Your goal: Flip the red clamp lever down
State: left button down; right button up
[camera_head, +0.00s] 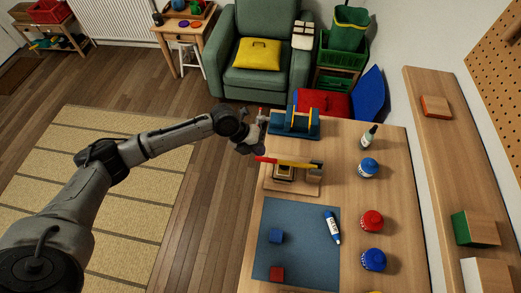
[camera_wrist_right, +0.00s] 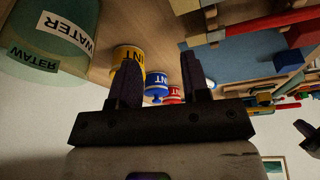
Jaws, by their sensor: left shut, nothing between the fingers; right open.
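The red clamp lever (camera_head: 266,159) is a long bar with a red end at the left and a yellow stretch to its right. It lies across the top of a small clamp on a wooden base (camera_head: 306,187). From above, I cannot tell its exact tilt. My left gripper (camera_head: 262,115) is shut and empty, just beyond the lever's red end, with a visible gap. My right gripper (camera_wrist_right: 160,83) shows only in the right wrist view. Its two dark fingers are apart, with paint pots beyond them and nothing held.
A blue stand (camera_head: 292,124) is close to the left gripper. A blue mat (camera_head: 298,262) holds a blue cube (camera_head: 276,236), a red cube (camera_head: 277,274) and a glue tube (camera_head: 332,228). Paint pots (camera_head: 372,220) line the table's right side. A water jar (camera_wrist_right: 50,35) fills the wrist view's upper left.

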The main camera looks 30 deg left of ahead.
pick_arm(q)
jog(key=s+a+r+b, duration=0.1)
jog(key=s+a+r, duration=0.2)
jog(key=a, duration=0.5)
jog(key=shift+s+r, duration=0.2)
jog(key=shift+r, duration=0.55)
pick_arm(e)
jog(key=shift+d+f, duration=0.15)
jog(key=shift+f, duration=0.45)
pick_arm(q)
jog(key=shift+d, duration=0.1)
